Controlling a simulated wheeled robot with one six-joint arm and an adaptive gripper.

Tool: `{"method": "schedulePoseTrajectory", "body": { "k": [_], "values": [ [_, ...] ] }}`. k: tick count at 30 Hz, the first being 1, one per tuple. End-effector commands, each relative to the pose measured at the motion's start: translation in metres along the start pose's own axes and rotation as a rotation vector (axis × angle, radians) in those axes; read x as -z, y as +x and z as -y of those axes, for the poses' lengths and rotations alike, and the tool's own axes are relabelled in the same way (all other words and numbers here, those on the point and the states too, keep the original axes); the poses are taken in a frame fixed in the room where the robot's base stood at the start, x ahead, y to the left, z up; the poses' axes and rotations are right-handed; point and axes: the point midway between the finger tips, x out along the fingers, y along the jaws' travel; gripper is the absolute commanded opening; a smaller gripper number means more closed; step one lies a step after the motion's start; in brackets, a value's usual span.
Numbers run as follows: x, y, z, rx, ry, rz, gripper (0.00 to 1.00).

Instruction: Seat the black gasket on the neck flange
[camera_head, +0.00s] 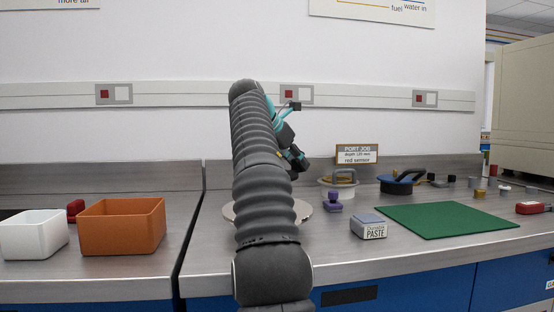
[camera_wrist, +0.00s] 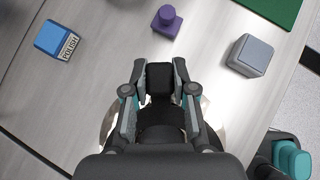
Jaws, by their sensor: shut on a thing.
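In the wrist view my gripper (camera_wrist: 160,82) is shut on a black block-shaped piece (camera_wrist: 160,79), which I take to be part of the black gasket. Dark material continues below it between the fingers; its full outline is hidden by the gripper. Pale, shiny edges of a round thing show on both sides behind the fingers. In the head view my gripper (camera_head: 296,158) is raised above the bench, partly behind my arm. A pale round plate (camera_head: 228,212) lies on the bench below, mostly hidden by my arm. I cannot tell which part is the neck flange, or whether the gasket touches it.
A purple stamp-like piece (camera_head: 332,201), a paste box (camera_head: 369,227) and a green mat (camera_head: 445,219) lie right of my arm. An orange bin (camera_head: 122,228) and white bin (camera_head: 34,235) stand left.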

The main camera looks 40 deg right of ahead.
Motion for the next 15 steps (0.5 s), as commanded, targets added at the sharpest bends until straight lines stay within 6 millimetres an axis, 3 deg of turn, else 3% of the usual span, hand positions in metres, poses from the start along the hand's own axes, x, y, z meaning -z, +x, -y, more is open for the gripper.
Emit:
{"method": "schedulePoseTrajectory", "body": {
  "k": [15],
  "values": [
    [0.0026,-0.0035,0.0000,-0.002,0.000,-0.006,0.00]
  ]
}}
